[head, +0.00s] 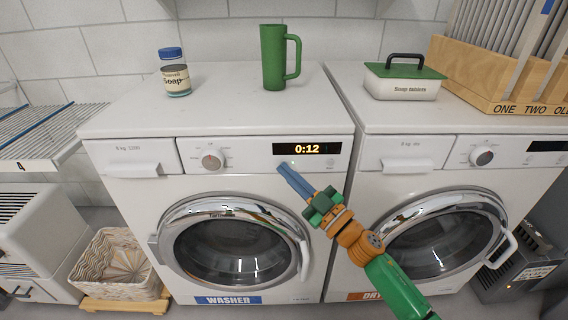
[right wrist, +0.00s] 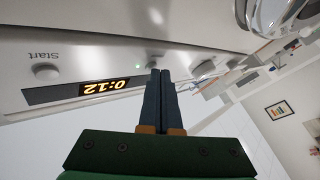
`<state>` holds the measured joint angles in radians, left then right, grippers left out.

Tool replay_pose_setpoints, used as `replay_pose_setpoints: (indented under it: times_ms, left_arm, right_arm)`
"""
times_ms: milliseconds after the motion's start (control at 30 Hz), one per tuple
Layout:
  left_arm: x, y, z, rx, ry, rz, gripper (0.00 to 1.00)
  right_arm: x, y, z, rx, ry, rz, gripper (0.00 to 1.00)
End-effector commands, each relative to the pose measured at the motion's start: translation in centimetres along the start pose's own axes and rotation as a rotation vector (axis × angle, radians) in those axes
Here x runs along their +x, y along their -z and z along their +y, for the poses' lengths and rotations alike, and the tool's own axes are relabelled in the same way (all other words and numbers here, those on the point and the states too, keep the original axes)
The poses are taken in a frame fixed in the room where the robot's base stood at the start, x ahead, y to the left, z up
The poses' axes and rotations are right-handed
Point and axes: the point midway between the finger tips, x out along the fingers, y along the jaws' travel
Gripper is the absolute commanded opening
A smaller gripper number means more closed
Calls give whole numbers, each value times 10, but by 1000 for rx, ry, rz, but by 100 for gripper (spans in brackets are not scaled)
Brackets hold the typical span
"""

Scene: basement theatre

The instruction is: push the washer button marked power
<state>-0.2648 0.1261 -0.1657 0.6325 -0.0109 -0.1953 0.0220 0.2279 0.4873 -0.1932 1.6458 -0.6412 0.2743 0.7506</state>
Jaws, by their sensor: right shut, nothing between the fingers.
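The washer (head: 130,190) is the left machine, with a blue WASHER label and a lit display (head: 296,149) reading 0:12. My right gripper (head: 282,167) is shut and empty, its blue fingertips at the control panel just below the display's left end. In the right wrist view, where the panel appears upside down, the fingertips (right wrist: 160,72) are at a small button (right wrist: 155,61) beside a green light. They partly cover it; its marking is not readable and contact cannot be told. A separate button (right wrist: 45,72) is marked Start. My left gripper is not in view.
A round dial (head: 212,159) is left on the washer panel. The dryer (head: 400,190) stands close on the right. A soap jar (head: 175,75), a green mug (head: 273,58) and a soap tablets box (head: 403,82) stand on top. A basket (head: 120,262) is at lower left.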

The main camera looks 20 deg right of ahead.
Motion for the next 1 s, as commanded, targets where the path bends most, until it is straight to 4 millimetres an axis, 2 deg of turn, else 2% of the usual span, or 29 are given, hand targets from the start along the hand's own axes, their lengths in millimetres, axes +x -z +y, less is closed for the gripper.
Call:
replay_pose_setpoints:
  times_ms: [200,467,767,1000]
  left_arm:
    - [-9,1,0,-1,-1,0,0]
    - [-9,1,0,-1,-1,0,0]
    - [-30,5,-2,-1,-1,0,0]
    - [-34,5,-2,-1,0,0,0]
  right_arm:
    - [-7,7,-5,1,1,-1,0]
    - [-9,7,-7,1,0,0,0]
    - [-36,30,-26,4,0,-1,0]
    - [-50,37,-36,2,-1,-1,0]
